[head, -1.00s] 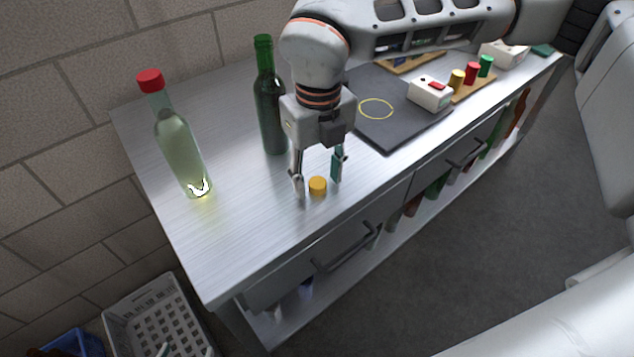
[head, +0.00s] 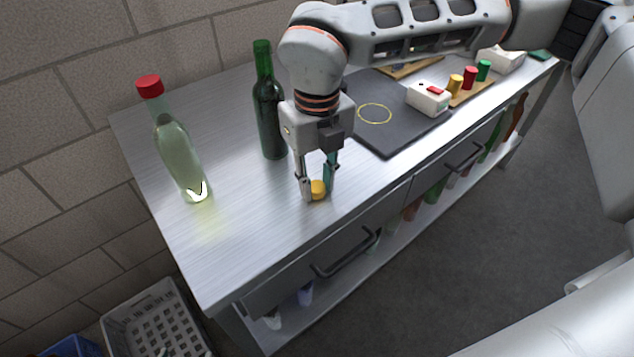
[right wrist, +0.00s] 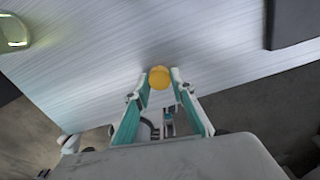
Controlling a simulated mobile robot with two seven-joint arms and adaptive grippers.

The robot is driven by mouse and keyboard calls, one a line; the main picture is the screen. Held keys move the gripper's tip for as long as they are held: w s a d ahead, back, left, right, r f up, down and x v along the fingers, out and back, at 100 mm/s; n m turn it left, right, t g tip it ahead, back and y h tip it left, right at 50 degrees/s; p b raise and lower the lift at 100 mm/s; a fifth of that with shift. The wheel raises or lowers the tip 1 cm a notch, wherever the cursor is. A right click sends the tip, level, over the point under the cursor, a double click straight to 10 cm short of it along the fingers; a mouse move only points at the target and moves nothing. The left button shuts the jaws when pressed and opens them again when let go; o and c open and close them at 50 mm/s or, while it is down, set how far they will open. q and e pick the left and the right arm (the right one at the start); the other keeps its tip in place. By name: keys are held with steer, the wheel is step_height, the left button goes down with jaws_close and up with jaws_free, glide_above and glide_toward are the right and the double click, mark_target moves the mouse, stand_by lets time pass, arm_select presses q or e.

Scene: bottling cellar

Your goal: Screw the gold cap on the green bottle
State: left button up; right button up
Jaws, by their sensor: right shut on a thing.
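The gold cap (head: 318,189) is at the front of the steel bench, between the fingertips of my right gripper (head: 317,192). The gripper points down and is shut on the cap. In the right wrist view the cap (right wrist: 159,77) shows as a round gold disc between the two fingertips (right wrist: 160,84). Whether it touches the bench top is hard to tell. The green bottle (head: 269,115) stands upright on the bench, behind and left of the gripper. A green neck and top show; I make out no gold cap on it. My left gripper is not in view.
A clear bottle with a red cap (head: 178,150) stands at the left. A dark mat (head: 385,135) with a yellow ring lies to the right, with a white box (head: 429,99) on it. Gold, red and green caps stand on a wooden strip (head: 470,91). A crate (head: 158,318) sits on the floor.

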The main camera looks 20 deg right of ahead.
step_height(320, 180, up, 12)
steer(key=p, duration=0.2)
step_height(320, 180, up, 7)
glide_above(317, 186)
steer(key=shift+r, duration=0.4)
